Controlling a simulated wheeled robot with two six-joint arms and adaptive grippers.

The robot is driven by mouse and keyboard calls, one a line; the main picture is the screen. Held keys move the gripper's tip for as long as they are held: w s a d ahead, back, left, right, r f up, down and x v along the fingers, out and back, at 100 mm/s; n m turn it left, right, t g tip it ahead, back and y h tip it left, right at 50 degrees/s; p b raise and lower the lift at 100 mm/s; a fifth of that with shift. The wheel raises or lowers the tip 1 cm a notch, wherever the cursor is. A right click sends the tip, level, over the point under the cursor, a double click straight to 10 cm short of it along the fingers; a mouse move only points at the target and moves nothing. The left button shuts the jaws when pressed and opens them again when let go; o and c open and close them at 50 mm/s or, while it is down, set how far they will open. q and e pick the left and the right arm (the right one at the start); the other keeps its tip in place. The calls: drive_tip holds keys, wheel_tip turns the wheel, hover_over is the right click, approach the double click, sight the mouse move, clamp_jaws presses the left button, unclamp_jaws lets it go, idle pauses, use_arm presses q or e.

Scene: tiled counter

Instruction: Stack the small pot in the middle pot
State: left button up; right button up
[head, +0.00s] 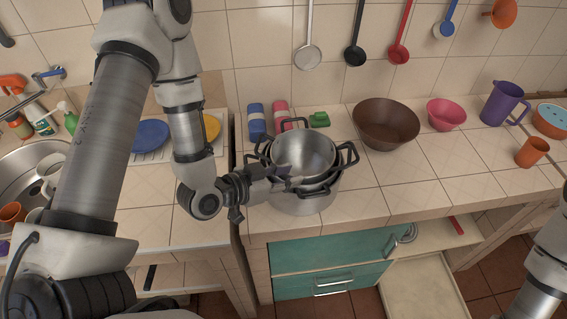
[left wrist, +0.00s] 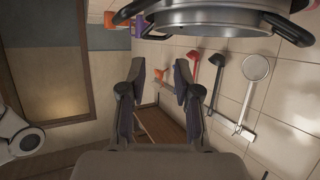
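A nested group of steel pots stands on the counter in the middle of the head view. The small pot (head: 304,152) shows its open inside at the top. A wider pot rim with dark handles, seemingly the middle pot (head: 331,182), surrounds it, and a larger pot (head: 303,206) shows below. How deep each sits is hard to tell. My left gripper (head: 284,178) is at the front left of the pots, over their rims. In the left wrist view its fingers (left wrist: 158,92) are apart with nothing between them; a pot's rim and handle (left wrist: 225,18) show beyond. My right gripper is out of view.
A brown bowl (head: 386,123) and a pink bowl (head: 446,113) stand right of the pots. Blue and pink containers (head: 257,121) and a green item (head: 319,119) are behind. Ladles (head: 308,57) hang on the wall.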

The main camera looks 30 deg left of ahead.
use_arm(q)
drive_tip(key=s+a+f+n+g+y, duration=0.2)
drive_tip(key=s+f+g, duration=0.4)
drive_tip(key=s+f, duration=0.3)
drive_tip(key=s+a+f+n+g+y, duration=0.3)
drive_tip(key=s+f+n+g+y, duration=0.1)
drive_tip(key=s+f, duration=0.6)
drive_tip(key=shift+s+f+g, duration=0.2)
drive_tip(key=shift+s+g, duration=0.65)
drive_tip(key=shift+g, duration=0.05)
